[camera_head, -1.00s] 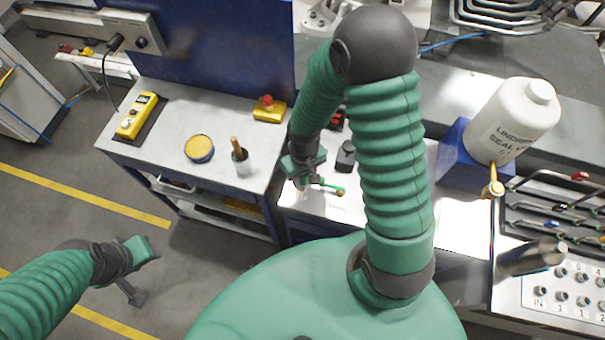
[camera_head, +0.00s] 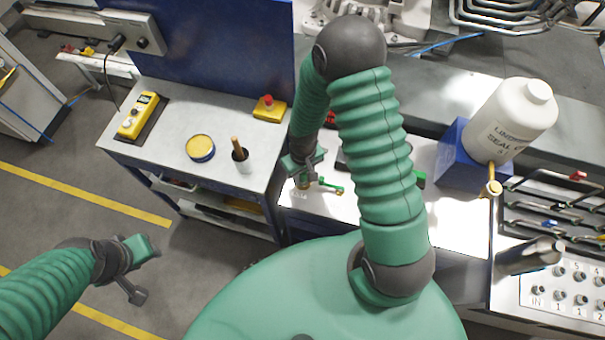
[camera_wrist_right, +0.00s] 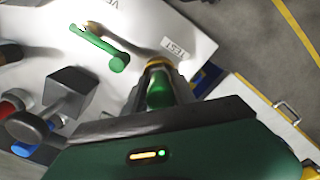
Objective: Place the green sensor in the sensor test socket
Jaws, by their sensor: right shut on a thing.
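My right gripper (camera_head: 303,168) is over the white bench top, left of centre in the head view. In the right wrist view, its fingers (camera_wrist_right: 160,92) are shut on the green sensor (camera_wrist_right: 159,90). The sensor's far end meets or overlaps a brass-coloured ring (camera_wrist_right: 157,62) beside a label reading TEST (camera_wrist_right: 176,48), which appears to be the test socket. I cannot tell whether the sensor is inside the ring or just above it. My left gripper (camera_head: 146,268) is open and empty over the floor at lower left.
A green lever (camera_wrist_right: 100,45) lies close to the gripper, also seen in the head view (camera_head: 329,187). A dark block (camera_wrist_right: 70,90) and red and blue knobs stand nearby. A white bottle (camera_head: 511,120) is at right. The left cart holds a yellow tin (camera_head: 200,147) and a brush cup (camera_head: 241,160).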

